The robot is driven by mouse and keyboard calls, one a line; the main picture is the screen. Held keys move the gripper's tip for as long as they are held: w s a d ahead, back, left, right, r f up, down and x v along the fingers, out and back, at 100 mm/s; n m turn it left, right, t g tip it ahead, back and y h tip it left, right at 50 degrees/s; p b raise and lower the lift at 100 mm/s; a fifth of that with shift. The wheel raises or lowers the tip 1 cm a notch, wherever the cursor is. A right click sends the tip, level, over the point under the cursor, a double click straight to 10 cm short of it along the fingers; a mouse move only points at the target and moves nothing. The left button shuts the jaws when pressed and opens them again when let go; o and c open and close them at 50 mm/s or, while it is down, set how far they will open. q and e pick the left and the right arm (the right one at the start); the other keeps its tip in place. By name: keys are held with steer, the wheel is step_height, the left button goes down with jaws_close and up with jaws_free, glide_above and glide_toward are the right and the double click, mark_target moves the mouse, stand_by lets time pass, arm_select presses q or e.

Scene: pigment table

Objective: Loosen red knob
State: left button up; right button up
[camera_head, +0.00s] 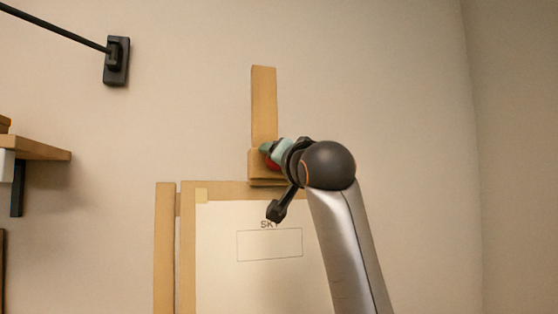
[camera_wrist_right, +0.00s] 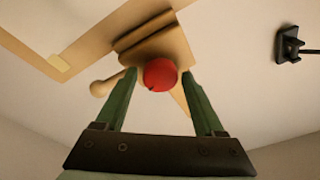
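The red knob (camera_wrist_right: 160,75) is round and sits on the wooden clamp block (camera_head: 258,170) of the easel, below its upright mast (camera_head: 264,105). My right gripper (camera_head: 268,150) reaches the block from the right. In the right wrist view its two green fingers stand on either side of the knob, with a visible gap on each side, so it is open. My left gripper is in neither view.
The easel holds a white board (camera_head: 225,280) marked "SKY" with an outlined box. A wooden rod with a rounded end (camera_wrist_right: 105,86) sticks out near the left finger. A wall shelf (camera_head: 40,149) is at the left, and a black wall bracket (camera_head: 117,60) is above it.

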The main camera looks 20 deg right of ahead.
steer(key=shift+o, duration=0.6)
steer(key=shift+f, duration=0.1)
steer(key=s+f+b, duration=0.1)
steer(key=s+b, duration=0.3)
steer(key=s, duration=0.8)
steer(key=shift+s+a+f+b, duration=0.15)
steer(key=shift+s+f+b, duration=0.05)
steer(key=shift+f+b, duration=0.15)
